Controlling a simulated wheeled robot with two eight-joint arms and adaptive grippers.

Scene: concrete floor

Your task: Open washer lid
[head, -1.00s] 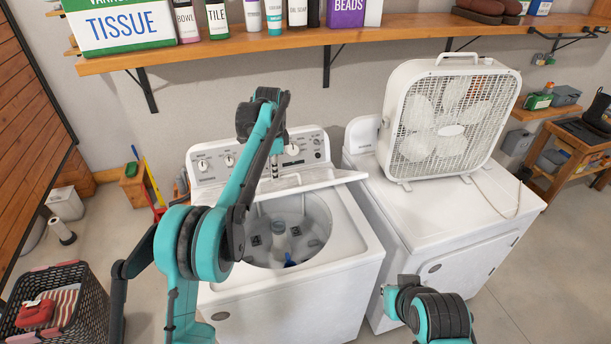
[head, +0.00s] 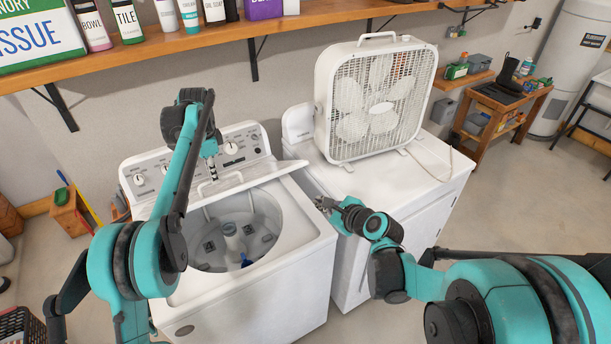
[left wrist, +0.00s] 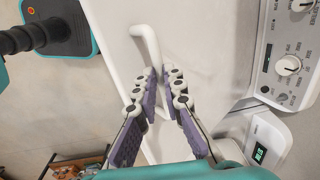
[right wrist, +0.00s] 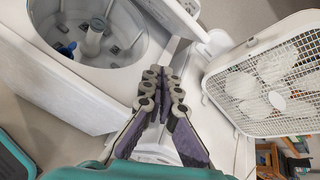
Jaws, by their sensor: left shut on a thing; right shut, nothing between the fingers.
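The white top-load washer (head: 270,262) stands in the head view with its lid (head: 236,186) raised and its round tub (head: 240,228) showing. My left gripper (head: 212,172) is at the raised lid. In the left wrist view, its fingers (left wrist: 160,92) are shut on the lid's white handle (left wrist: 147,42), whose lower part the fingers hide. My right gripper (head: 324,204) is shut and empty, above the gap between the washer and the white machine beside it. The right wrist view shows its fingertips (right wrist: 163,75) together, with the tub (right wrist: 95,30) to their left.
A white dryer-like machine (head: 425,190) stands right of the washer with a box fan (head: 375,100) on top. A wooden shelf (head: 230,35) with bottles and boxes runs above. A wooden bench (head: 500,115) is at the back right. Open floor (head: 520,200) lies to the right.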

